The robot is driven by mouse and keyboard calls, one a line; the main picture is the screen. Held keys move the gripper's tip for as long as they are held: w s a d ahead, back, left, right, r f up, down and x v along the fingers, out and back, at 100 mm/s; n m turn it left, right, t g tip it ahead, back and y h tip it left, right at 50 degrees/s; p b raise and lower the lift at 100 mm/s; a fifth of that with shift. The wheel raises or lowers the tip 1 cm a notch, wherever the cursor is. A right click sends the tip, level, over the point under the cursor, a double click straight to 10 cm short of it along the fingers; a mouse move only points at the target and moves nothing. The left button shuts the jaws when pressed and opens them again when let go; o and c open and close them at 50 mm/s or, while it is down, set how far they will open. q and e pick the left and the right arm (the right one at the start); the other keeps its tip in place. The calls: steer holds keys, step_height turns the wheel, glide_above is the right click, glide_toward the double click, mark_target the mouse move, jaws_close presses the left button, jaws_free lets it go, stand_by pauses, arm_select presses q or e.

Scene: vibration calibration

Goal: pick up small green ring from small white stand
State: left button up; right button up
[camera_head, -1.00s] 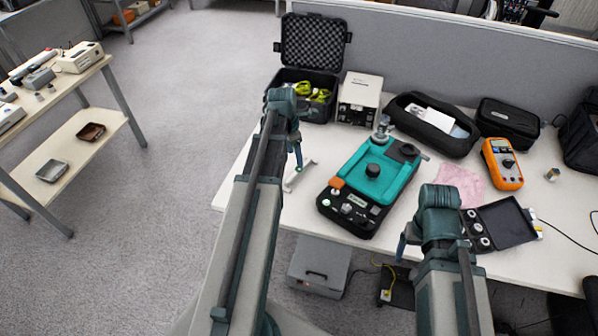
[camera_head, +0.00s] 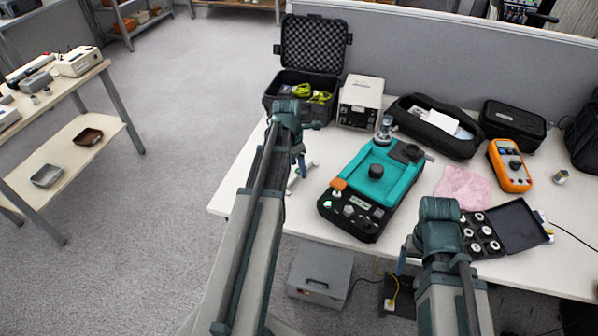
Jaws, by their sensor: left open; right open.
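The small white stand (camera_head: 291,183) is on the left part of the white table, left of the teal device. My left gripper (camera_head: 301,170) is open and points down at the stand, covering part of it from this view. I cannot make out the small green ring clearly; it is too small or hidden by the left gripper and arm. Whether the fingers touch anything cannot be told. My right gripper (camera_head: 401,265) is open and empty at the table's front edge, mostly hidden by its own arm.
The teal device (camera_head: 396,188) stands right of the stand. Behind are an open black case (camera_head: 283,105) and a white box (camera_head: 361,98). To the right are a pink cloth (camera_head: 463,187), an orange multimeter (camera_head: 509,168) and an open black case of weights (camera_head: 513,226).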

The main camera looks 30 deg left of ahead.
arm_select(q)
steer(key=shift+f, duration=0.25)
stand_by(0.3)
jaws_close()
